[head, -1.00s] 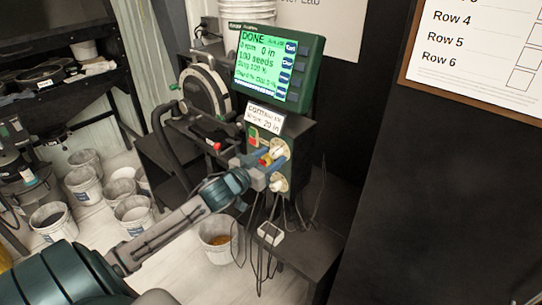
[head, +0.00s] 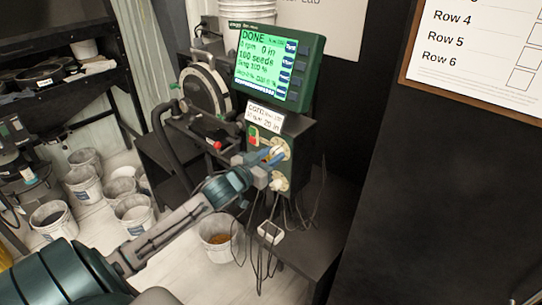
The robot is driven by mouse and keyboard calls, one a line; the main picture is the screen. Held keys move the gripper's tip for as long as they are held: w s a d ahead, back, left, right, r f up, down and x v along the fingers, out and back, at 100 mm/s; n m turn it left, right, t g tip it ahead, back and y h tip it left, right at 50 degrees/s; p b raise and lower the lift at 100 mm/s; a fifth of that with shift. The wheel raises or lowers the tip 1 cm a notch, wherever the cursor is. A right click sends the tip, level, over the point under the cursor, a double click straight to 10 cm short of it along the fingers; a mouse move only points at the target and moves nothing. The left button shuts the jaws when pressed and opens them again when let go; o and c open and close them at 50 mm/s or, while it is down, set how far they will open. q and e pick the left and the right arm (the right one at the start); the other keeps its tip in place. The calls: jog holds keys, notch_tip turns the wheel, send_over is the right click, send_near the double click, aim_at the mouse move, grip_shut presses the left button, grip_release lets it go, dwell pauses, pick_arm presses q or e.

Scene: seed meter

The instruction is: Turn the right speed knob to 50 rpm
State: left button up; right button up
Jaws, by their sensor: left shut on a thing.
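A green control box (head: 296,140) stands below the display, with a pale upper knob (head: 281,147) and a pale lower knob (head: 277,184) on its front. My left gripper (head: 273,157) has blue fingers and reaches in from the left at the upper knob. It is shut on that knob, which its fingers partly cover. The knob's pointer and scale are too small to read. The display (head: 268,66) shows green text with "DONE", "0 rpm", "0 in" and "100 seeds". My right gripper is not in view.
A seed meter disc housing (head: 203,92) with a black hose stands left of the box. A red-tipped lever (head: 217,145) is beside it. Cables hang below the box over the dark bench (head: 320,232). A white bucket (head: 215,236) stands on the floor below my left arm.

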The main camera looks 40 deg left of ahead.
pick_arm(q)
jog(key=m, duration=0.5)
jog(key=shift+m, duration=2.2)
jog(key=o, duration=1)
jog(key=shift+c, duration=0.2)
jog(key=s, duration=1)
jog(key=shift+s+a, duration=0.4)
jog(key=shift+a, duration=0.05)
